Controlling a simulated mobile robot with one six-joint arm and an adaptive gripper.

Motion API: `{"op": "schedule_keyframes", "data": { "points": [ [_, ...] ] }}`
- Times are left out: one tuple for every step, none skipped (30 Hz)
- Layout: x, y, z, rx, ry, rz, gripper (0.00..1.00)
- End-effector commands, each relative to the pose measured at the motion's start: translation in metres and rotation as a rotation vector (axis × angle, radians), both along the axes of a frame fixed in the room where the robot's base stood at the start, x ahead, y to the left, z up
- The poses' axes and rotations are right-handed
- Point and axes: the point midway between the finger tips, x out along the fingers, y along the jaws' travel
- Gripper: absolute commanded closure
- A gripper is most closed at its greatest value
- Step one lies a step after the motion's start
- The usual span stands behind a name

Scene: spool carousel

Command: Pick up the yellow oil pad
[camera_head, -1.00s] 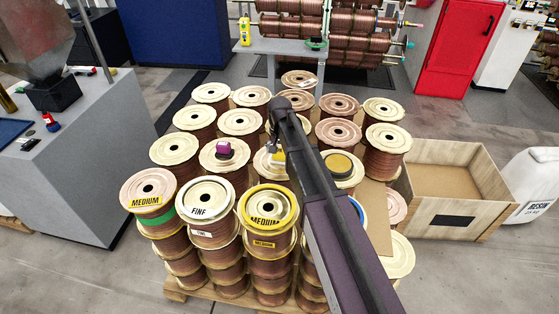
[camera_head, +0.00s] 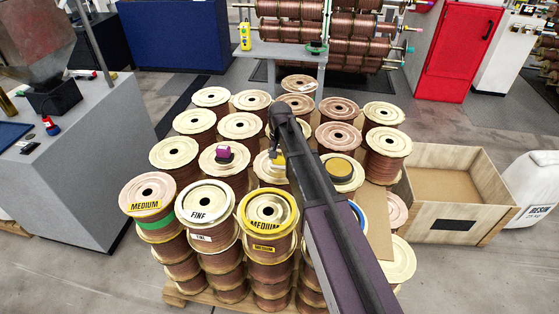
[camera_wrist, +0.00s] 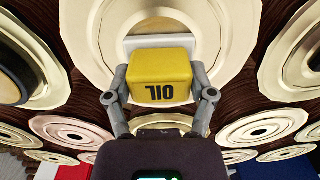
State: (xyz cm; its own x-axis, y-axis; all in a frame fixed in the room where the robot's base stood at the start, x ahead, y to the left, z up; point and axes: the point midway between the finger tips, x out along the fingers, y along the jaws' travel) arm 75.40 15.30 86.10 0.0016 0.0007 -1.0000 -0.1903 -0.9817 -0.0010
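The yellow oil pad (camera_wrist: 160,78) is a small yellow block with "OIL" in dark letters, upside down in the wrist view, with a white part along its far side. In the head view the oil pad (camera_head: 279,159) shows as a small yellow patch at the pale top of a spool (camera_head: 262,165), partly hidden by my arm. My gripper (camera_wrist: 161,80) has one grey finger against each side of the pad and looks shut on it. I cannot tell whether the pad touches the spool top.
Copper wire spools stand close around, among them ones marked MEDIUM (camera_head: 146,205) and FINE (camera_head: 209,199). A magenta-topped object (camera_head: 222,152) sits on the spool left of the pad. A dark-rimmed disc (camera_head: 340,168) lies on the spool to the right. An open wooden crate (camera_head: 450,220) stands further right.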

Motion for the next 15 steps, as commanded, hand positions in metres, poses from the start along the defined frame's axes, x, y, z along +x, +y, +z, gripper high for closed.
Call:
{"op": "schedule_keyframes", "data": {
  "points": [
    [0.0001,0.0001,-0.0001,0.0,0.0,0.0,0.79],
    [0.0001,0.0,-0.0001,0.0,0.0,0.0,0.79],
    [0.0001,0.0,-0.0001,0.0,0.0,0.0,0.79],
    [0.0001,0.0,-0.0001,0.0,0.0,0.0,0.79],
    [0.0001,0.0,-0.0001,0.0,0.0,0.0,0.79],
    [0.0001,0.0,-0.0001,0.0,0.0,0.0,0.79],
    [0.0001,0.0,-0.0001,0.0,0.0,0.0,0.79],
    [0.0001,0.0,0.0,0.0,0.0,0.0,0.79],
    [0.0001,0.0,0.0001,0.0,0.0,0.0,0.79],
    [0.0001,0.0,0.0004,0.0,0.0,0.0,0.79],
    [0.0001,0.0,0.0007,0.0,0.0,0.0,0.79],
    [0.0002,-0.0001,0.0013,0.0,0.0,0.0,0.79],
    [0.0001,-0.0001,0.002,0.0,0.0,0.0,0.79],
    [0.0002,-0.0001,0.0027,0.0,0.0,0.0,0.79],
    [0.0001,-0.0001,0.004,0.0,0.0,0.0,0.79]
  ]
}}
